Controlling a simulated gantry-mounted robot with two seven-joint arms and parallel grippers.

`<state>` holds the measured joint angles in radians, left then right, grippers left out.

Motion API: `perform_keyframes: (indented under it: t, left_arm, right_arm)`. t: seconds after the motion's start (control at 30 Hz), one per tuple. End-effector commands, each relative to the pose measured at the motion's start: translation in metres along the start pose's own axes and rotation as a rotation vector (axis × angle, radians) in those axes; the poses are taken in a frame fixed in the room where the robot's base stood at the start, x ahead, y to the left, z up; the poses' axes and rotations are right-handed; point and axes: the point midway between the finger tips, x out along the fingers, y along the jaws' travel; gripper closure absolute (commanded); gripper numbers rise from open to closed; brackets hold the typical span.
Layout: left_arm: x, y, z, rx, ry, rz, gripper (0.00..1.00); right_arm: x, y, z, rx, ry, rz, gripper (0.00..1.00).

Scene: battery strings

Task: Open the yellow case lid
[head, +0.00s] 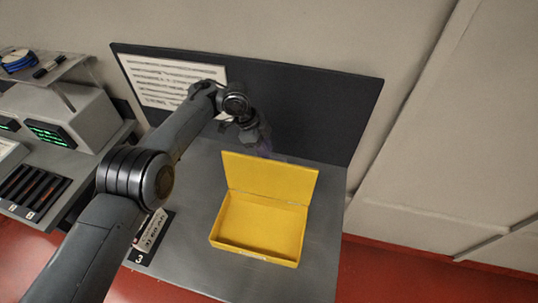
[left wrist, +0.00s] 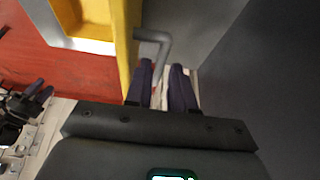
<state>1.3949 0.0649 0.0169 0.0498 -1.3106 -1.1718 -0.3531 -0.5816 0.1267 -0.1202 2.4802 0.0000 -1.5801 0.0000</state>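The yellow case (head: 258,222) stands on the grey bench, its empty inside facing up. Its lid (head: 270,178) stands up at the case's back edge, leaning slightly back. In the left wrist view the lid (left wrist: 126,40) is a yellow upright edge, with a bent grey handle (left wrist: 152,36) projecting from it. My left gripper (left wrist: 161,80) has its two dark fingers close together on either side of the handle's end. My right gripper is out of view.
A dark back panel (head: 310,110) with a white sheet (head: 165,82) rises behind the case. A small labelled block (head: 152,232) lies left of the case, beside my left arm. Further left are grey equipment (head: 75,115) and a slotted rack (head: 35,190). Bench right of the case is clear.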

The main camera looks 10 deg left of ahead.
Motion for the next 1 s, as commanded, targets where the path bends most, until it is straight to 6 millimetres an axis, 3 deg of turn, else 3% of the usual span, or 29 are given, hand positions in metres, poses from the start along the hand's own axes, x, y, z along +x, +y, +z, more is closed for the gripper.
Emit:
perform_keyframes:
  t: [0.2,0.4,1.0]
  left_arm:
    - [-0.038,0.001,0.000,-0.001,0.003,0.000,0.77]
    - [-0.059,0.001,0.001,-0.001,0.001,0.002,0.77]
    - [-0.064,0.001,0.001,-0.001,0.000,0.002,0.77]
  right_arm:
    - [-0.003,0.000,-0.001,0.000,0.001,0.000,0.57]
    - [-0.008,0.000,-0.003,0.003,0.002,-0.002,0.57]
    - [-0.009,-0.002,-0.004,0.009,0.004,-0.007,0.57]
